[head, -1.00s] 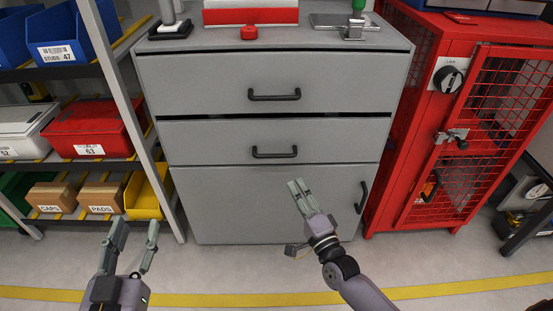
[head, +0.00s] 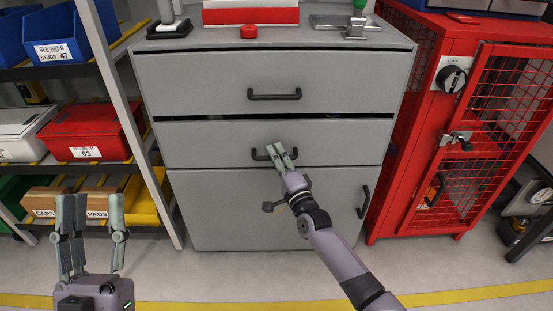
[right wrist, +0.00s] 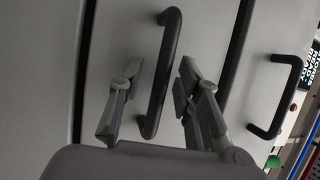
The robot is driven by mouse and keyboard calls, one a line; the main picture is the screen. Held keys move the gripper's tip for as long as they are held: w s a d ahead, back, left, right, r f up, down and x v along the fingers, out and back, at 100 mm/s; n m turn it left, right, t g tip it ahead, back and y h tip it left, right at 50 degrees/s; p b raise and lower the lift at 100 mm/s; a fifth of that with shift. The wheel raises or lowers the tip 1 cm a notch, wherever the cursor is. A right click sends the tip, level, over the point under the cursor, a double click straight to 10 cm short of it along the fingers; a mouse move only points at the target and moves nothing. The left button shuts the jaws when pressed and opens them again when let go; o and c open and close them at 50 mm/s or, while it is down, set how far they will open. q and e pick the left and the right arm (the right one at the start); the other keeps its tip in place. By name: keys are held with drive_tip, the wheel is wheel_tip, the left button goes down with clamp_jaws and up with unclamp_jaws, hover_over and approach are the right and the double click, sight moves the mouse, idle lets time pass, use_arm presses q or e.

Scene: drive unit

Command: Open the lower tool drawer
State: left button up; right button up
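The grey cabinet has a lower drawer (head: 220,148) that looks shut, with a black bar handle (head: 262,155). In the head view my right gripper (head: 281,155) is at the right part of this handle, partly hiding it. In the right wrist view the handle (right wrist: 163,75) runs between the two spread fingers of this gripper (right wrist: 158,92), with gaps visible on both sides. Whether the fingertips reach fully around the bar is unclear. My left gripper (head: 92,228) is open and empty at the lower left, in front of the shelving.
The upper drawer handle (head: 274,95) is above, and a cabinet door (head: 230,205) with an upright handle (head: 363,202) is below. A red mesh locker (head: 425,130) stands right, shelves with bins (head: 88,133) left. The floor in front is clear.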

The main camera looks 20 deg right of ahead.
clamp_jaws()
idle(0.3)
idle(0.6)
